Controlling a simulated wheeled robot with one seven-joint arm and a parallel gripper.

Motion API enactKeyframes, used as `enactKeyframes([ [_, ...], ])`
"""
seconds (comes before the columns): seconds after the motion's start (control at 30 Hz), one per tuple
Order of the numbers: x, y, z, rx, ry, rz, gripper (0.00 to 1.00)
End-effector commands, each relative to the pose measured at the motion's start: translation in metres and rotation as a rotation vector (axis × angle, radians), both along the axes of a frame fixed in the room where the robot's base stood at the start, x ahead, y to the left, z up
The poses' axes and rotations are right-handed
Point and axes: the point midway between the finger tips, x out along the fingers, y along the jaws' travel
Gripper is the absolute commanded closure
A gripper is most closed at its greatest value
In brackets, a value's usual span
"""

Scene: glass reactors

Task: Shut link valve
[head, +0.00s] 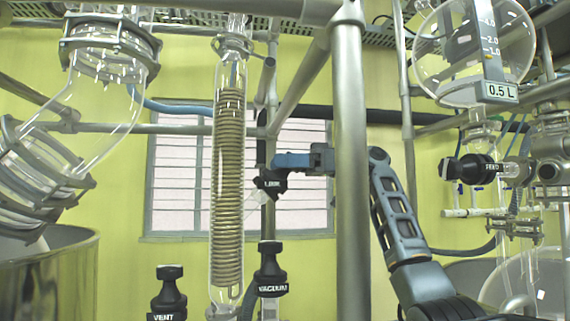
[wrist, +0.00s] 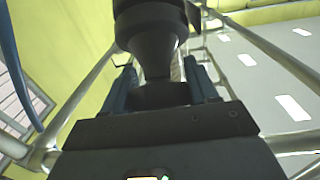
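The link valve (head: 270,184) is a black knob with a white label, in the middle of the head view left of the thick steel post. My gripper (head: 283,161) reaches it from the right, with its blue fingers at the top of the knob. In the wrist view a black knob (wrist: 152,42) stands just ahead of my gripper (wrist: 162,86). The two blue fingers are spread on either side of its narrower part, with small gaps visible. Contact with the knob cannot be made out, and the valve's inner position is hidden.
A vent valve (head: 168,292) and a vacuum valve (head: 269,275) stand below. A glass coil condenser (head: 228,190) is close on the left. A thick steel post (head: 350,170) stands beside my arm. Another black-handled valve (head: 474,168) is at the right.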

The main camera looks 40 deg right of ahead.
Motion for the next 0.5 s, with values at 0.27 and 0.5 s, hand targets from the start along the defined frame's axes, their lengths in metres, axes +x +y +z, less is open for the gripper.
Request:
enactKeyframes([
  [0.27, 0.0000, -0.0002, 0.0001, 0.000, 0.000, 0.000, 0.69],
  [0.5, 0.0000, -0.0001, 0.0001, 0.004, 0.007, -0.009, 0.73],
])
